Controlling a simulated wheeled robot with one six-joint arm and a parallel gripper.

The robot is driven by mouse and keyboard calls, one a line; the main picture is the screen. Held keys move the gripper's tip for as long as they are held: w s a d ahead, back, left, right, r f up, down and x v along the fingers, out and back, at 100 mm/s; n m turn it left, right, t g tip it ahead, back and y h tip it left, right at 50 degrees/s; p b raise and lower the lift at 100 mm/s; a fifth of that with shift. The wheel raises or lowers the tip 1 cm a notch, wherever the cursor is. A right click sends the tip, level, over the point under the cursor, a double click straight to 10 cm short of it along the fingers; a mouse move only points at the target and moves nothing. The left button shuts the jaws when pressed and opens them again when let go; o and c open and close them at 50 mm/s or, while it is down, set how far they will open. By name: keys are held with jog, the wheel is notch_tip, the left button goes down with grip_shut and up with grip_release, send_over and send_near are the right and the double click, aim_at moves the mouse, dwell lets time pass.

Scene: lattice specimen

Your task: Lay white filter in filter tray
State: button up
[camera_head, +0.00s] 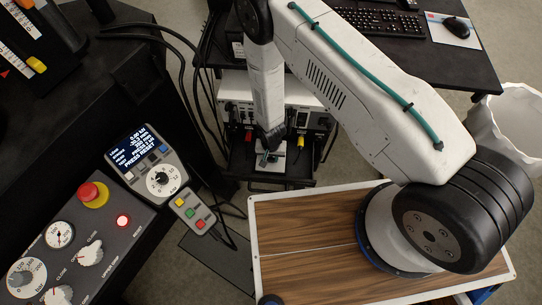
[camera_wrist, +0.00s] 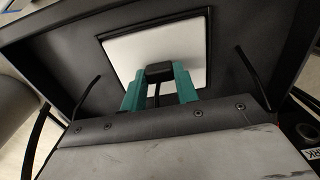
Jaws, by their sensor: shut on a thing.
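The white filter (camera_wrist: 128,52) is a pale square with a thin dark edge, ahead of my gripper in the wrist view. In the head view a small white part of it (camera_head: 264,169) shows below my gripper (camera_head: 269,155). My gripper's teal fingers (camera_wrist: 159,84) are shut on a small black block at the filter's near side, seemingly its grip. The dark filter tray (camera_wrist: 65,57) surrounds the filter in the wrist view. It also shows in the head view (camera_head: 298,171). I cannot tell whether the filter touches the tray floor. The fingers hide part of its near edge.
A white instrument box (camera_head: 236,92) with cables stands behind the tray. A control box with a red button (camera_head: 94,194) and a handheld display unit (camera_head: 148,160) are at left. My wood-topped base is in front. A white bin (camera_head: 508,120) is at right.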

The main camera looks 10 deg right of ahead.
aim_at(271, 158)
jog(key=shift+f, duration=0.15)
jog(key=o, duration=1.5)
jog(key=shift+r, duration=2.55)
